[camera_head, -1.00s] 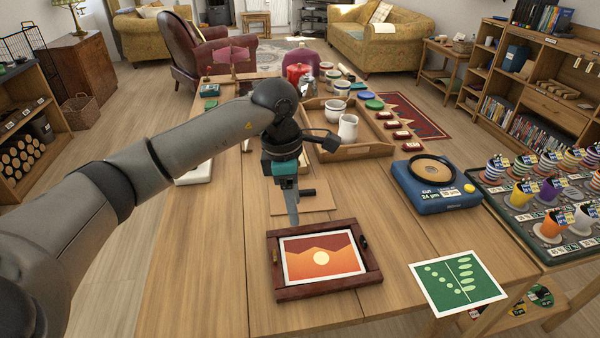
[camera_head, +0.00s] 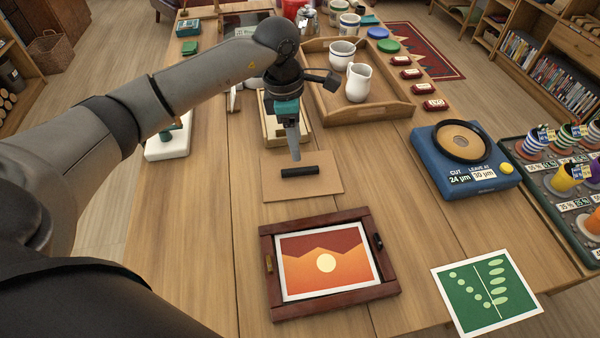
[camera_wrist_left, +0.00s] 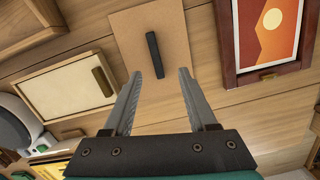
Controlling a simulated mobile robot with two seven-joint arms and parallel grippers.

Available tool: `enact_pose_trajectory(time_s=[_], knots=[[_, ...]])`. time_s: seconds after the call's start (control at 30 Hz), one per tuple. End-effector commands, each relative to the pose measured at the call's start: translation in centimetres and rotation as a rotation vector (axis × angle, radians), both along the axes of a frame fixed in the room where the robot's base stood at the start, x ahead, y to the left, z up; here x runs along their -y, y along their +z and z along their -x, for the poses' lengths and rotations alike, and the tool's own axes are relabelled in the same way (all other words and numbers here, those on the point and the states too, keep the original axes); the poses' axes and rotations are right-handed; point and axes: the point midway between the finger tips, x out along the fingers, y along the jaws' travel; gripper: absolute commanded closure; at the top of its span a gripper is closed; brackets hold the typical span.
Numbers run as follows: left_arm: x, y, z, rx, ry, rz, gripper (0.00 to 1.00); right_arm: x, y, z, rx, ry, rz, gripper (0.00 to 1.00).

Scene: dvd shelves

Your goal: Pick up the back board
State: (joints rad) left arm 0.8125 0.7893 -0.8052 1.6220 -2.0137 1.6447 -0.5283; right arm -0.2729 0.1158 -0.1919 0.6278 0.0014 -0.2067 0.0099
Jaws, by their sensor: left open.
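The back board (camera_head: 327,185) is a flat tan rectangle lying on the table, with a black bar-shaped handle (camera_head: 300,171) across its middle. It also shows at the top of the left wrist view (camera_wrist_left: 178,62), with the black handle (camera_wrist_left: 154,55) between the lines of my fingers. My left gripper (camera_head: 296,158) points down above the board, close to the handle; in the left wrist view its two fingers (camera_wrist_left: 157,88) are spread with nothing between them. Whether the fingertips touch the board I cannot tell. My right gripper is not in view.
A dark red frame (camera_head: 285,312) with an orange sunset picture lies nearer than the board. A wooden tray (camera_head: 385,112) with white crockery stands behind. A blue device (camera_head: 440,178) and a green leaf print (camera_head: 487,291) are at the right. Bare table lies left of the frame.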

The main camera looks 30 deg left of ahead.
Motion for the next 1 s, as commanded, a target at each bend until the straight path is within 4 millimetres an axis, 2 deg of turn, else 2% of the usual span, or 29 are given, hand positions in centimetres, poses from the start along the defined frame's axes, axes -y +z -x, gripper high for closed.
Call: enact_pose_trajectory(time_s=[0.03, 0.1, 0.37, 0.7, 1.0], knots=[[0.2, -1.4, 0.0, -0.004, 0.001, 0.002, 0.42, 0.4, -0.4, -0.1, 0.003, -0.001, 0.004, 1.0], [0.3, -2.5, -0.1, -0.002, 0.0, 0.001, 0.42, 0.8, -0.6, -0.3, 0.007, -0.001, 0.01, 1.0], [0.4, -4.4, -0.3, 0.0, 0.0, 0.001, 0.42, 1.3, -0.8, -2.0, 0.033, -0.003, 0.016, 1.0], [0.4, -8.9, -0.9, 0.0, 0.0, 0.001, 0.42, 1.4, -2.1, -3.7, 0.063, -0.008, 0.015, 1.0], [0.4, -9.2, -1.0, 0.001, 0.0, 0.0, 0.42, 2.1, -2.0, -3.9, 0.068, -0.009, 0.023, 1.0]])
